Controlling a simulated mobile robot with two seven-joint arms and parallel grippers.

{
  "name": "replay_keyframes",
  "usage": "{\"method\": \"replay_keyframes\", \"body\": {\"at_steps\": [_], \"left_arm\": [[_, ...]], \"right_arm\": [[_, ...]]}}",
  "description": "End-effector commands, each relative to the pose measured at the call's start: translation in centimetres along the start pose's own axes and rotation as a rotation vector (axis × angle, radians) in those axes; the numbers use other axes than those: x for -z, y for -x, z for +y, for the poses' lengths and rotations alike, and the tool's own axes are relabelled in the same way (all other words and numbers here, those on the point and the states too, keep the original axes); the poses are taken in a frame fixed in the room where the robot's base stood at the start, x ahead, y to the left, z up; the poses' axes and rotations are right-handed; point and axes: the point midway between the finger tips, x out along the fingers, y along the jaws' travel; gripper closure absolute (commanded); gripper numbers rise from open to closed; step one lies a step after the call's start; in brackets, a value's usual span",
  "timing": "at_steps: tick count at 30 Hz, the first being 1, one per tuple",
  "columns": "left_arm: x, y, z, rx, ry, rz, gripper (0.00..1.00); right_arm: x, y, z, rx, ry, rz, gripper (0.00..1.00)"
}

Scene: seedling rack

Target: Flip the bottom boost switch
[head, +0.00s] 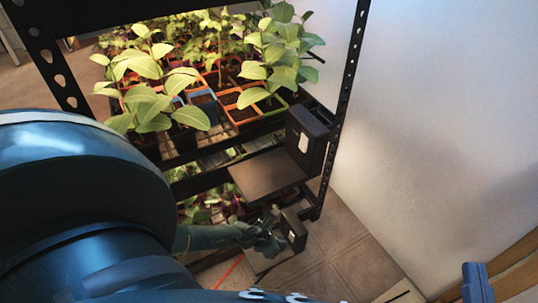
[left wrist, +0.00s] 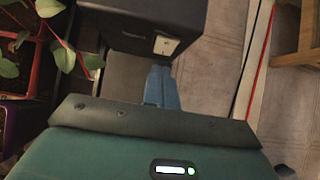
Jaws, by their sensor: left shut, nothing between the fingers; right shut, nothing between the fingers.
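The bottom boost switch is on a small black box (head: 293,230) low on the rack's right side. In the left wrist view the black box (left wrist: 130,22) shows a white switch (left wrist: 165,45) at its lower right corner. My left gripper (head: 272,243) is at the left of this lower box. In the left wrist view its blue fingers (left wrist: 161,86) are together and empty, with their tips just below the switch; I cannot tell whether they touch it. My right gripper (head: 477,284) shows only as blue fingertips at the lower right, shut and far from the box.
A larger black box (head: 305,138) with a white switch sits above, beside a flat dark plate (head: 265,176). Potted seedlings (head: 160,75) fill the rack's shelf. A black perforated post (head: 346,90) stands at the right, near a pale wall (head: 440,120). Tiled floor is open below.

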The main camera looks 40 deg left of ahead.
Motion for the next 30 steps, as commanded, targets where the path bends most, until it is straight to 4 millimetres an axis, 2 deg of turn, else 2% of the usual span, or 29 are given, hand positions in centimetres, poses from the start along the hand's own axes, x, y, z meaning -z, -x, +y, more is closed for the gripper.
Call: {"method": "replay_keyframes", "body": {"at_steps": [3, 16, 19, 30], "left_arm": [[-0.6, -0.8, 0.0, -0.001, -0.001, 0.001, 1.0], [-1.0, -1.0, 0.0, 0.0, 0.0, 0.002, 1.0], [-1.4, -1.7, 0.0, 0.0, 0.001, 0.001, 1.0], [-1.6, -1.1, 0.0, 0.0, 0.0, 0.0, 1.0]], "right_arm": [[0.1, -0.1, 0.0, 0.004, -0.003, 0.011, 1.0], [0.2, -0.1, 0.0, 0.005, -0.005, 0.015, 1.0], [0.1, -0.1, 0.0, 0.005, -0.003, 0.017, 1.0], [0.8, -0.3, 0.1, 0.005, 0.0, 0.024, 1.0]]}}
